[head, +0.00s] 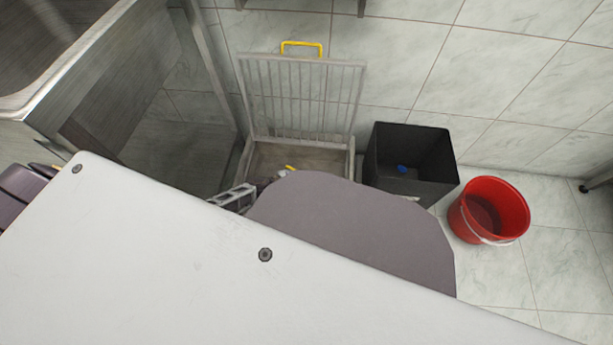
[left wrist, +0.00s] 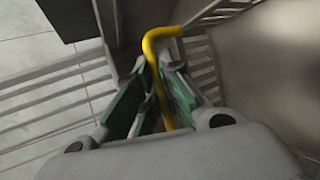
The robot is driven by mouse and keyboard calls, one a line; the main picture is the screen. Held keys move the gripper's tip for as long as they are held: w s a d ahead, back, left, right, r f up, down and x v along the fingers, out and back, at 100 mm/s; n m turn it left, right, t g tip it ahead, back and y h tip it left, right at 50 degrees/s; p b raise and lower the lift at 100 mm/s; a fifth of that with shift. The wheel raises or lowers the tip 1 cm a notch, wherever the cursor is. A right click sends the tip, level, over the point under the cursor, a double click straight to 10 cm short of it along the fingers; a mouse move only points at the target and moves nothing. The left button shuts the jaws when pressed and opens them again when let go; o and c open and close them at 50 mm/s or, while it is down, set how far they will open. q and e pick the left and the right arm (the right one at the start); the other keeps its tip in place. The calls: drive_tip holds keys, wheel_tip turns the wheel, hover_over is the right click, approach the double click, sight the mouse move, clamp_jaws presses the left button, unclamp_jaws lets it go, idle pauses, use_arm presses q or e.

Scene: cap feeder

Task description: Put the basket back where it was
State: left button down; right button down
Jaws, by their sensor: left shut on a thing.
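My left gripper (left wrist: 157,66) is shut on a yellow handle (left wrist: 158,34), with its green-padded fingers on either side of the bar. Slatted metal bars (left wrist: 58,105) show beside and below the fingers; I take them for the basket, whose body is mostly hidden. In the head view a small slatted piece of the basket (head: 232,198) sticks out past my arm, and my arm hides the gripper. An open metal frame (head: 248,160) stands by the wall, with a raised barred lid (head: 300,100) that has its own yellow handle (head: 302,45). My right gripper does not show.
A black open bin (head: 375,155) with something blue inside stands right of the frame. A red bucket (head: 490,208) stands farther right. A steel sink unit (head: 110,65) is at the left. A tiled wall is behind. Floor shows beyond the bucket.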

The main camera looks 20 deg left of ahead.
use_arm(q)
drive_tip(key=shift+f, duration=0.3)
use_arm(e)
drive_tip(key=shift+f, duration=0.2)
use_arm(q)
drive_tip(key=c, duration=1.6)
unclamp_jaws()
drive_tip(key=shift+o, duration=0.2)
drive_tip(key=shift+r, duration=0.3)
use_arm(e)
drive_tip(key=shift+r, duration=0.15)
